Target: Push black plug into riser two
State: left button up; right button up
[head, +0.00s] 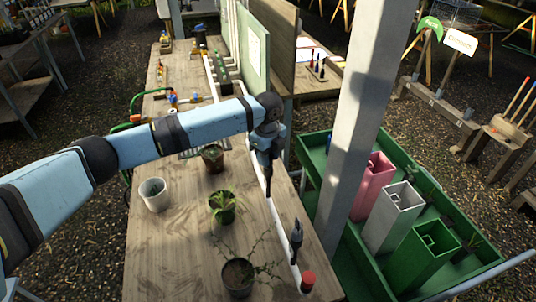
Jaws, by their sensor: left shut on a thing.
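My left arm reaches in from the left over the wooden bench. My left gripper (268,172) points down beside the white pipe that runs along the bench (280,228). It is shut on a small dark thing that seems to be the black plug; fingers and plug blend together, so its outline is unclear. A dark upright fitting (296,238) stands on the pipe nearer the front, and a red cap (307,281) sits at the pipe's near end. I cannot tell which fitting is riser two, nor whether the plug touches one. My right gripper is not in view.
Potted plants stand left of the pipe: a brown pot (213,158), a green pot (222,212) and a front pot (238,276). A white pot (154,194) is farther left. A grey post (354,110) and a green tray (316,150) with tall square pots are at the right.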

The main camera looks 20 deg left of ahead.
pick_arm(q)
jog(key=shift+f+p, duration=0.3)
jog(key=shift+f, duration=0.45)
dwell(0.8)
jog(key=o, duration=1)
jog(key=shift+r, duration=0.1)
